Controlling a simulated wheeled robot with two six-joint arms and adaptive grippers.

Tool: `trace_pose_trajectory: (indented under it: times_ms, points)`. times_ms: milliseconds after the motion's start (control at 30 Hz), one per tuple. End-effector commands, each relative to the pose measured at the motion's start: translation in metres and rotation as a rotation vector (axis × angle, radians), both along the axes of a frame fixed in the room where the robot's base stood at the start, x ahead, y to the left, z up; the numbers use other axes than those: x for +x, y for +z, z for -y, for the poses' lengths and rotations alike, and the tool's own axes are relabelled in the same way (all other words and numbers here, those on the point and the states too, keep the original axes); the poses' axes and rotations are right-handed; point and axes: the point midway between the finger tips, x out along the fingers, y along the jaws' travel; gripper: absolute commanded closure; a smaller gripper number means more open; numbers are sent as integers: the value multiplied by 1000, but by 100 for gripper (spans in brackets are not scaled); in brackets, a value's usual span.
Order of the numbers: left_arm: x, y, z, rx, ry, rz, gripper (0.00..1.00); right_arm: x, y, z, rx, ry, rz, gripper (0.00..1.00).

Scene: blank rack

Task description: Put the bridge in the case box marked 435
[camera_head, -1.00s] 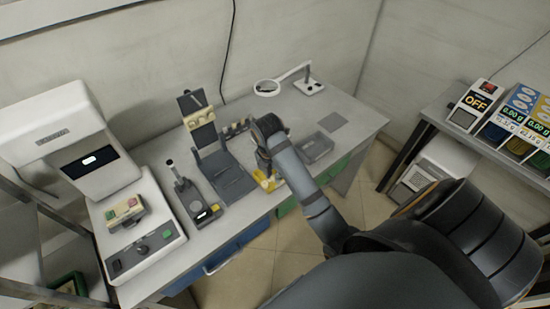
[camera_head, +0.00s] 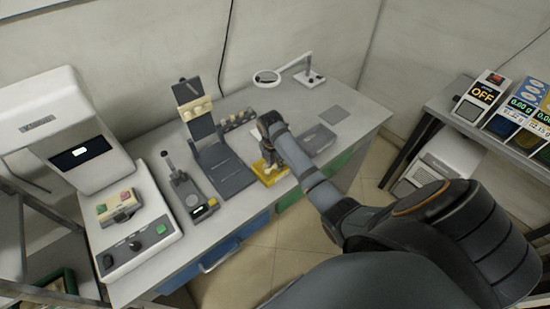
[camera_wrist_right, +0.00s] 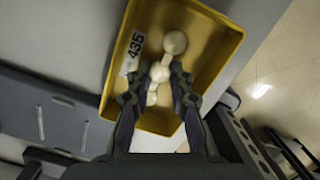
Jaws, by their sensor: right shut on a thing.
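The case box marked 435 is a shallow yellow tray (camera_head: 283,173) on the workbench. In the right wrist view the box (camera_wrist_right: 215,45) shows its 435 label at its left side. My right gripper (camera_head: 267,163) is over the box, pointing down. In the right wrist view the fingers (camera_wrist_right: 159,75) are shut on the bridge (camera_wrist_right: 173,42), a cream piece of joined rounded teeth. The bridge appears within the box's outline; whether it touches the floor of the box I cannot tell. My left gripper is not in view.
A grey stand (camera_head: 225,170) with an upright panel is just left of the box. A grey tray (camera_head: 322,140) is to its right. A magnifier lamp (camera_head: 268,78) stands behind. A white machine (camera_head: 70,130) fills the bench's left end.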

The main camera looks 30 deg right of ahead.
Motion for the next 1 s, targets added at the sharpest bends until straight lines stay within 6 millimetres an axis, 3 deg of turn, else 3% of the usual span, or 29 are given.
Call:
trace_pose_trajectory:
  times_ms: [200,233,400,767,1000]
  points:
    - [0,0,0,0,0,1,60,0,-2,0,0,0,-1,100]
    - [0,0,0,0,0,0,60,0,-2,0,0,0,-1,78]
    - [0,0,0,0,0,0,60,0,-2,0,0,0,-1,57]
    - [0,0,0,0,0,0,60,0,5,-1,0,0,1,57]
    - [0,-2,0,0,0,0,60,-2,57,-6,0,1,6,57]
